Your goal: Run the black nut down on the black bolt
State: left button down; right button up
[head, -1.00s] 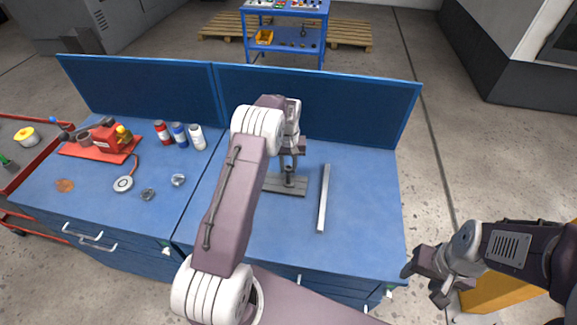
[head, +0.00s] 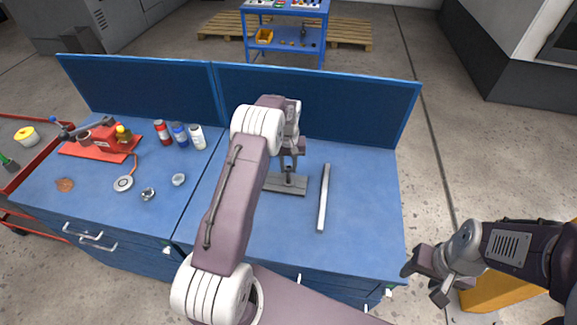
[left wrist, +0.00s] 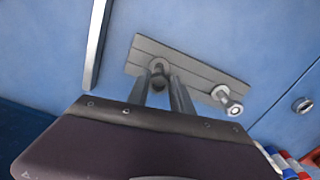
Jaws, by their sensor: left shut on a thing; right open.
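A grey slotted base plate (head: 300,187) lies on the blue bench below my left gripper (head: 290,165). In the left wrist view the base plate (left wrist: 200,75) carries a dark upright bolt (left wrist: 158,68) near its left end. My left gripper (left wrist: 160,95) has its fingers closed around the top of that bolt, shut on what appears to be the black nut. The fingers mostly hide the nut and thread, so its height on the bolt cannot be told. My right gripper (head: 424,284) is open and empty, off the bench's right side.
A lighter bolt (left wrist: 228,100) stands near the plate's other end. A long grey bar (head: 324,198) lies right of the plate. Bottles (head: 179,134), a red tool stand (head: 105,142) and small metal parts (head: 148,194) sit left. A blue panel (head: 330,107) closes the back.

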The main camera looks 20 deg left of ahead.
pick_arm(q)
jog(key=shift+f+b, duration=0.35)
jog(key=shift+f, duration=0.45)
dwell(1.1)
jog(key=m, duration=0.6)
jog(key=shift+w+a+r, duration=0.1)
jog(key=shift+a, duration=0.05)
jog(key=m, duration=0.5)
jog(key=shift+w+a, duration=0.1)
jog(key=m, duration=0.7)
jog(key=shift+w+a+p, duration=0.15)
jog(key=shift+p, duration=0.15)
jog(key=m, duration=0.6)
jog(key=shift+w, duration=0.1)
jog(key=c, duration=1.4)
grip_release()
jog(key=shift+o, duration=0.2)
